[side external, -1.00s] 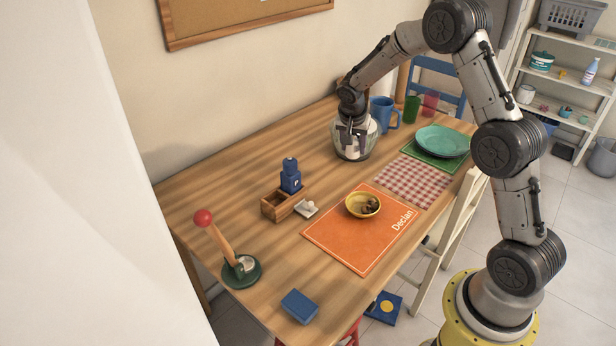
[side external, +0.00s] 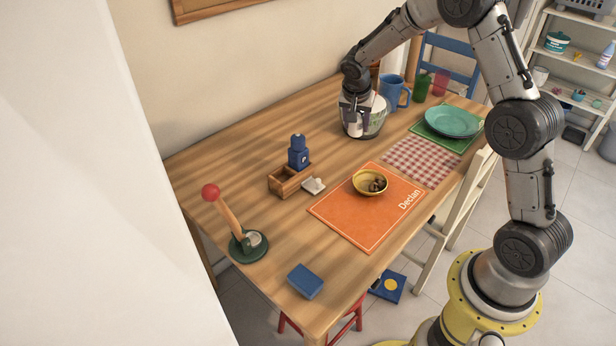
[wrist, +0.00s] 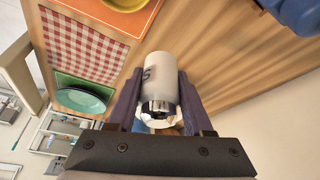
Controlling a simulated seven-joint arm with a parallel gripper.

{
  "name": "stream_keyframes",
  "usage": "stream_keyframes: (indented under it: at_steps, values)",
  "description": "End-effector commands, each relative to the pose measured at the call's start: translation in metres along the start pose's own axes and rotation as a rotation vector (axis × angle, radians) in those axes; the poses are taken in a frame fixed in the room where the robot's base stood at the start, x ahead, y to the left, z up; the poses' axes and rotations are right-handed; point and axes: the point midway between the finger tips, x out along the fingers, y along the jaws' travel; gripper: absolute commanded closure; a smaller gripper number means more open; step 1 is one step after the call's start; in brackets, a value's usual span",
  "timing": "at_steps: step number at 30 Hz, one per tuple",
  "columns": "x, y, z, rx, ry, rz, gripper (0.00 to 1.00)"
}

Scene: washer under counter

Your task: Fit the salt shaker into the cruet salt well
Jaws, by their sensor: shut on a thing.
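My gripper (side external: 354,108) is shut on the white salt shaker (wrist: 160,76), which has a dark "S" and a shiny metal cap. In the side view the shaker (side external: 354,128) hangs below the fingers, in front of a glass bowl, over the back of the table. Its height above the table is hard to tell. The wooden cruet (side external: 283,185) stands to the left and nearer the camera, well apart from my gripper.
A small white piece (side external: 314,186) lies against the cruet's right side. The glass bowl (side external: 377,115) stands close behind my gripper. A yellow bowl (side external: 360,190) sits on the orange mat (side external: 340,222). A red-knobbed lever (side external: 225,215) stands at front left.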

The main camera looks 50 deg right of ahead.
Motion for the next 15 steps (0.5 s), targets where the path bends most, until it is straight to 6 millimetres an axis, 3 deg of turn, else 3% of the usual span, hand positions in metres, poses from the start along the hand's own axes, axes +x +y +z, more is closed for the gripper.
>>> stream_keyframes:
  at_steps: [5, 9, 15]
  values:
    - [-0.015, -0.004, 0.063, -0.194, -0.004, -0.075, 1.0]
    - [-0.019, -0.004, 0.121, -0.465, -0.005, -0.189, 1.0]
    - [-0.021, 0.001, 0.171, -0.73, -0.003, -0.302, 1.0]
